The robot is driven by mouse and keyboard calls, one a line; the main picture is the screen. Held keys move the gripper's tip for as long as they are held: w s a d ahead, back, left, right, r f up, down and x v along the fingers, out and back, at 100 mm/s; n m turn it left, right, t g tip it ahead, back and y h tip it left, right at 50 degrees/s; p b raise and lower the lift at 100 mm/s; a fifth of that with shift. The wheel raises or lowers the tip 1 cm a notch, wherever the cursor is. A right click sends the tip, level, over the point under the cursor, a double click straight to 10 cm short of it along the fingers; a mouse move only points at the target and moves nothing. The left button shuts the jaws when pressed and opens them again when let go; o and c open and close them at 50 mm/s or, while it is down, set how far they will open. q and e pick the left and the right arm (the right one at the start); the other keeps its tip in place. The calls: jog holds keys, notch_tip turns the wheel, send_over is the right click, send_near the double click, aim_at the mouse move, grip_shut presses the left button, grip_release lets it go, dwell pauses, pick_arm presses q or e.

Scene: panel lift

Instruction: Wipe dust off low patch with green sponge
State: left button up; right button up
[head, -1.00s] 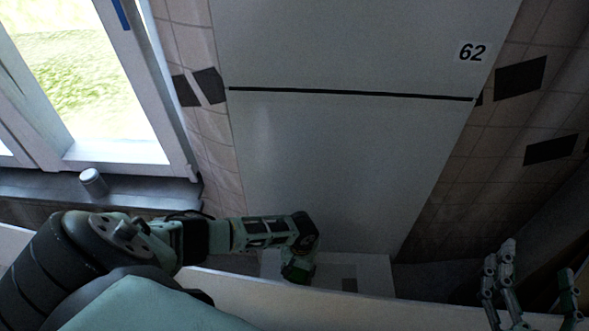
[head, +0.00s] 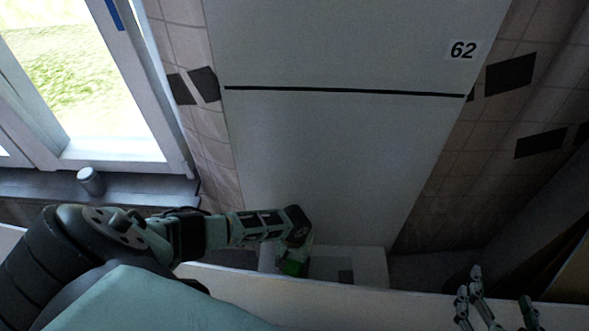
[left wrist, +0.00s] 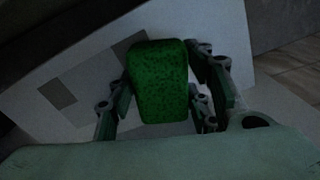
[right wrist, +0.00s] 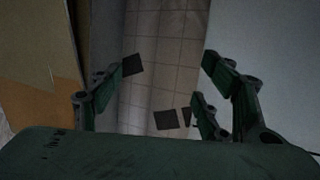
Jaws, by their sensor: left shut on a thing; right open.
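My left gripper (head: 292,260) is shut on the green sponge (left wrist: 160,82), which sits between its fingers in the left wrist view. In the head view only a bit of the sponge (head: 291,268) shows below the wrist, over a low pale board. The left wrist view shows a small grey square (left wrist: 57,93) and a wider grey patch (left wrist: 128,44), partly hidden by the sponge. Whether the sponge touches the board is unclear. My right gripper (right wrist: 168,62) is open and empty.
A window and a sill with a small can (head: 91,181) are at left. A long pale ledge (head: 370,303) crosses the near side. Tiled wall flanks the panel.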

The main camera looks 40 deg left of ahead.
pick_arm(q)
jog(key=shift+r+p, duration=0.9)
jog(key=shift+p, duration=0.05)
jog(key=shift+r+p, duration=0.45)
jog(key=shift+p, duration=0.05)
jog(key=shift+r+p, duration=0.4)
jog(key=shift+p, duration=0.05)
jog(key=shift+r+p, duration=0.55)
jog(key=shift+p, duration=0.05)
jog(key=shift+r+p, duration=0.6)
jog(key=shift+p, duration=0.05)
jog(key=shift+r, duration=0.15)
pick_arm(e)
jog(key=s+d+f+g+h, duration=0.1)
jog(key=s+d+f+g, duration=0.2)
jog(key=s+f+g, duration=0.2)
jog(key=s+d+f+g+h, duration=0.1)
jog(key=s+d+f+g, duration=0.2)
jog(key=s+f+g, duration=0.2)
jog(key=shift+s+d+f+m+h, duration=0.35)
jog(key=shift+s+f, duration=0.95)
jog(key=shift+s, duration=1.05)
